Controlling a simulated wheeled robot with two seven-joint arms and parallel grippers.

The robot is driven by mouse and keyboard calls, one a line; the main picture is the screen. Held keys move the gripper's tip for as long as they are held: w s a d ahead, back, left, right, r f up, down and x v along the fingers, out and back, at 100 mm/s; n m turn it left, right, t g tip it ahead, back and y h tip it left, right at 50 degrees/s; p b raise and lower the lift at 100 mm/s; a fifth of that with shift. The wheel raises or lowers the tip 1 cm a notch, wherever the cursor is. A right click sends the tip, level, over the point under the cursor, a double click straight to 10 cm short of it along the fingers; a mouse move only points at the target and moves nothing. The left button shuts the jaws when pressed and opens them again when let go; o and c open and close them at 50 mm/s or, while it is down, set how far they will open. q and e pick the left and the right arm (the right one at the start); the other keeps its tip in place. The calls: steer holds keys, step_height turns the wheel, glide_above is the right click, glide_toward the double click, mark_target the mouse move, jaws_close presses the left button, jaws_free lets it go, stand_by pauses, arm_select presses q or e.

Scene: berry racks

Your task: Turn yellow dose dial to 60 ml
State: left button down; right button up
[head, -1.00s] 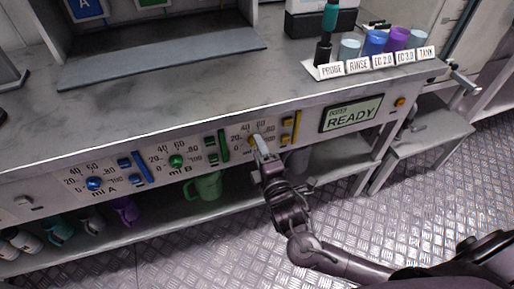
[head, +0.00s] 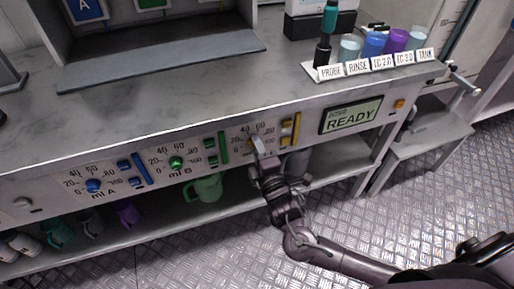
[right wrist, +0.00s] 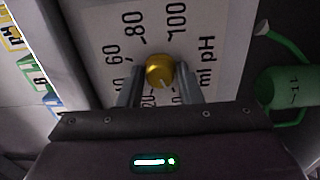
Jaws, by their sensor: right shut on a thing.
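The yellow dose dial (right wrist: 159,68) sits on the white panel marked "ml pH", in a ring of numbers. In the right wrist view 60, 80 and 100 show plainly; the lower numbers are partly covered. The dial's white mark points toward the low-number end, near 20 and 0; the exact reading is unclear. My right gripper (right wrist: 158,85) is shut on the dial, one finger on each side. In the head view the right gripper (head: 258,147) hides most of the dial. My left gripper is not in view.
A blue dial (head: 93,185) and a green dial (head: 176,162) are on the panel to the left. Yellow buttons (head: 287,134) and a display (head: 351,115) reading READY are to the right. A green jug (head: 205,188) stands on the shelf below. Labelled cups (head: 374,44) stand on the counter.

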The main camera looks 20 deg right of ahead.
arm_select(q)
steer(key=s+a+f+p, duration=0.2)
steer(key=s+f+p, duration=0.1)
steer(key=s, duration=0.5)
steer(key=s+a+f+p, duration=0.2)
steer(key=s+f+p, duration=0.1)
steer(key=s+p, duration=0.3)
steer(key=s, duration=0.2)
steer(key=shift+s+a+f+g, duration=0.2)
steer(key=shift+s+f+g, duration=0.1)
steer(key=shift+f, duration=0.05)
arm_select(e)
steer(key=m, duration=2.6)
steer(key=shift+m, duration=0.3)
